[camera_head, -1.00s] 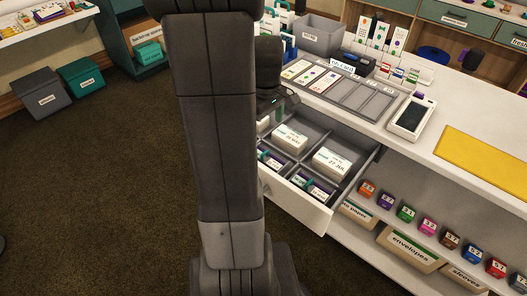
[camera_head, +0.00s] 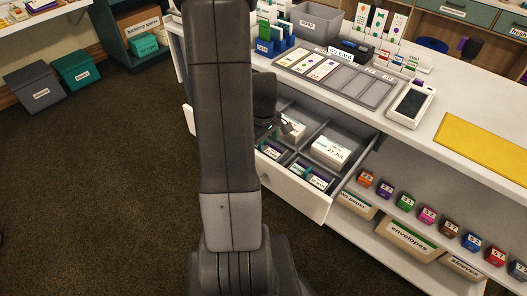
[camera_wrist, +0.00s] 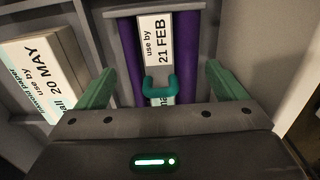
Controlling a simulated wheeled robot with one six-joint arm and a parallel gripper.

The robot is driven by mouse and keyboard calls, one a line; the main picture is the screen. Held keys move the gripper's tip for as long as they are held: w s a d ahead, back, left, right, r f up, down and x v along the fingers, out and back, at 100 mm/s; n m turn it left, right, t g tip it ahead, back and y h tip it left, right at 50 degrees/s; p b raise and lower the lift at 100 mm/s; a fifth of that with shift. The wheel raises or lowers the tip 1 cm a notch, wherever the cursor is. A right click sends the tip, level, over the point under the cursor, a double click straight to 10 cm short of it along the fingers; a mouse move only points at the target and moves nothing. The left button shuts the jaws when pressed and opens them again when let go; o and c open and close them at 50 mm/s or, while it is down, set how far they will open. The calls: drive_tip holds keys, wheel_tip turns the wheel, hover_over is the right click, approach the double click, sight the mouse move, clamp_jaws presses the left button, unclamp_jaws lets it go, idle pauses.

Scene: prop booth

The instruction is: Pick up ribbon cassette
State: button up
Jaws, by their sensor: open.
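A purple ribbon cassette (camera_wrist: 160,60) with a white label reading "use by 21 FEB" and a teal handle lies in a grey drawer compartment. In the wrist view my gripper (camera_wrist: 158,78) is open, its green fingers apart on either side of the cassette. I cannot tell whether they touch it. In the head view my gripper (camera_head: 287,128) is over the open drawer (camera_head: 318,206), partly hidden by my arm. Two dark purple cassettes show in the front compartments, at left (camera_head: 272,151) and right (camera_head: 314,179). I cannot tell which compartment the wrist view shows.
A white paper box (camera_wrist: 40,72) marked "20 MAY" lies left of the cassette. Another white box (camera_head: 331,153) marked "27 JUL" sits in the drawer. Grey dividers and drawer walls stand close around. The counter (camera_head: 480,109) is above the drawer; a shelf with several coloured small boxes is at right.

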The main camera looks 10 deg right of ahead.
sight(264, 142)
drive_tip(key=shift+f, duration=0.25)
drive_tip(key=c, duration=0.9)
drive_tip(key=shift+o, duration=0.2)
drive_tip(key=shift+r, duration=0.1)
wheel_tip(264, 142, up, 18)
drive_tip(key=p, duration=0.2)
